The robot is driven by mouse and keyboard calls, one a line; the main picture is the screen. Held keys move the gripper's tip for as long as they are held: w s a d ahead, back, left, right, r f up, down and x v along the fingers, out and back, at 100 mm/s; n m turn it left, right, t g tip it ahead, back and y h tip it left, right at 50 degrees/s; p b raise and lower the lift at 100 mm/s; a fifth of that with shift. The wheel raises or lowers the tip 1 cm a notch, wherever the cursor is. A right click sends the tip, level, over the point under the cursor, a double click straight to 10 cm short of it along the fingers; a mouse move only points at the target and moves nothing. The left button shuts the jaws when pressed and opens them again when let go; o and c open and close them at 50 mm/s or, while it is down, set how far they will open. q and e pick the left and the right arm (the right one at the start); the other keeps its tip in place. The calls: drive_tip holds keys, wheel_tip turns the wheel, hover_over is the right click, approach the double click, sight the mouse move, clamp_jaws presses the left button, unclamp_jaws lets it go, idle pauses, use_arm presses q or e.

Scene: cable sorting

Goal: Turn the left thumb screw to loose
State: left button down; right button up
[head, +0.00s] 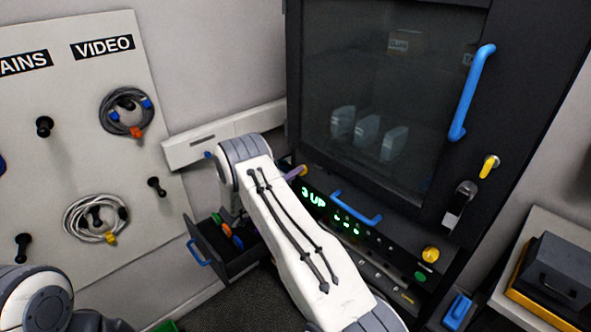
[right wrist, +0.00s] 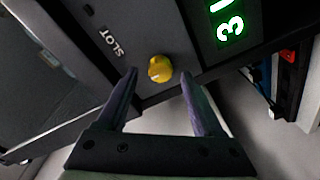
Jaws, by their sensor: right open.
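The left thumb screw (right wrist: 160,68) is a small yellow knob on the dark front panel, next to the word SLOT in the right wrist view. My right gripper (right wrist: 159,76) is open, with one finger to each side of the knob in that view. I cannot tell whether the fingers touch it. In the head view the right gripper's purple finger (head: 295,172) shows beside the orange-yellow tip of this screw (head: 303,170), largely hidden by my arm. A second yellow thumb screw (head: 431,254) sits at the panel's right end. My left gripper is out of view.
The dark cabinet's panel has a green display (head: 313,198) reading 3 UP and a blue handle (head: 357,208). An open drawer (head: 222,256) with coloured items stands below left. Coiled cables (head: 127,112) hang on the left board. A grey box (head: 555,275) stands at the right.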

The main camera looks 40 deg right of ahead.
drive_tip(key=shift+w+d, duration=0.15)
drive_tip(key=shift+d, duration=0.7)
clamp_jaws()
drive_tip(key=shift+f, duration=0.1)
drive_tip(key=shift+f+m+g+h+b, duration=0.1)
drive_tip(key=shift+m+g+h+b, duration=0.2)
drive_tip(key=shift+m+b, duration=5)
drive_tip(key=shift+m+g+h+b, duration=0.25)
drive_tip(key=shift+m+b, duration=3.95)
drive_tip(key=shift+b, duration=2.15)
